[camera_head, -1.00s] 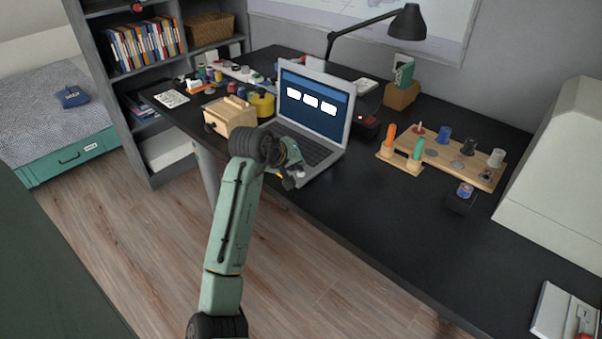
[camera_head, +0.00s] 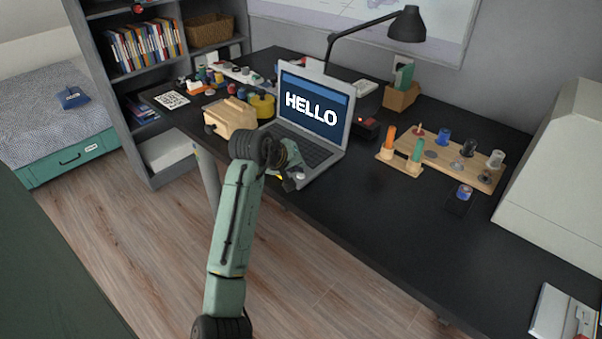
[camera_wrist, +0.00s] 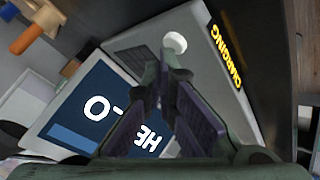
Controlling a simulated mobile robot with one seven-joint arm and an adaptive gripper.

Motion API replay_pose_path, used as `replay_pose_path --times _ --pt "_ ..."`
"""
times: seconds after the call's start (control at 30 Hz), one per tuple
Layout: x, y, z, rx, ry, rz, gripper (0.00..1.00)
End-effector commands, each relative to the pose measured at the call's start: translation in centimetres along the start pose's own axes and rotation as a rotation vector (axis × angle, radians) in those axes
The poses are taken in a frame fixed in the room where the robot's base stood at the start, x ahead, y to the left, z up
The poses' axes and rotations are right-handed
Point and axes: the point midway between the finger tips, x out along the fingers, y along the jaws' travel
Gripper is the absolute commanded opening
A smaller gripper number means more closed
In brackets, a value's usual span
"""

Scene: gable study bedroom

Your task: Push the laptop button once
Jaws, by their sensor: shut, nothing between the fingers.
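The open grey laptop (camera_head: 318,146) stands on the dark desk. Its blue screen (camera_head: 312,112) reads HELLO in white; part of that word also shows in the wrist view (camera_wrist: 98,105). A round whitish button (camera_wrist: 175,42) sits on the laptop's grey deck, just past my fingertips in the wrist view. My gripper (camera_wrist: 172,72) is shut and empty, over the deck beside the button. In the head view my gripper (camera_head: 291,180) is at the laptop's front corner, partly hidden by my wrist. I cannot tell whether the fingertips touch the laptop.
A wooden box (camera_head: 230,117) and a yellow pot (camera_head: 262,106) stand left of the laptop. A black lamp (camera_head: 408,24) is behind it. A wooden peg board (camera_head: 470,170) stands to the right. Yellow CHARGING lettering (camera_wrist: 226,58) shows near the deck's edge.

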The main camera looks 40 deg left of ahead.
Motion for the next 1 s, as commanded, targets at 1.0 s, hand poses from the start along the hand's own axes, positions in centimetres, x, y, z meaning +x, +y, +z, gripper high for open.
replay_pose_path --times 1.0 --pt "-3.9 2.9 -2.8 0.001 0.0 0.001 0.0"
